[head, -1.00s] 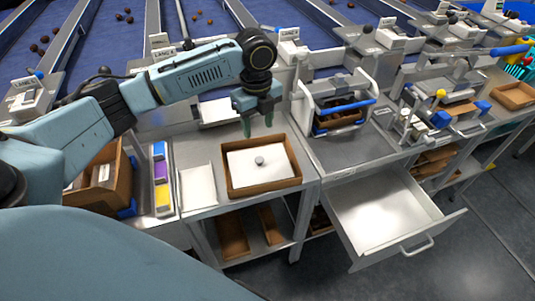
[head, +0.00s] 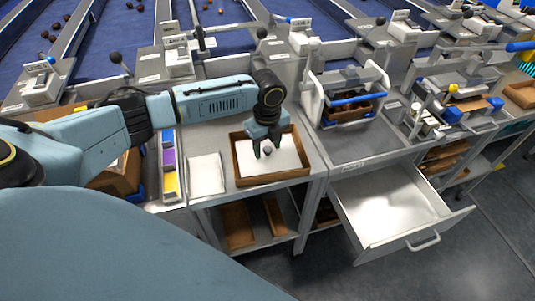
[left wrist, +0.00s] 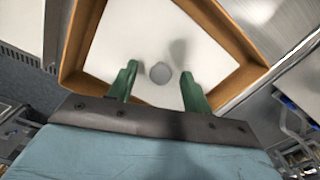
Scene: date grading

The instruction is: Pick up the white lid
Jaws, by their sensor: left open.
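The white lid (head: 284,163) lies inside a brown open box (head: 272,180) on the grey bench in the head view. A small round grey knob (head: 267,150) stands at the lid's middle. In the left wrist view the lid (left wrist: 130,35) fills the box, and the knob (left wrist: 160,72) shows between my fingers. My left gripper (head: 262,148) points down over the lid, with its green fingers apart on either side of the knob and nothing held. It also shows in the left wrist view (left wrist: 157,88). Whether the fingers reach the knob's height is unclear. My right gripper is not in view.
A white square plate (head: 206,174) lies left of the box. Blue, purple and yellow blocks (head: 169,160) stand further left. An open, empty drawer (head: 388,208) juts out at the right. A metal press (head: 347,95) stands behind it.

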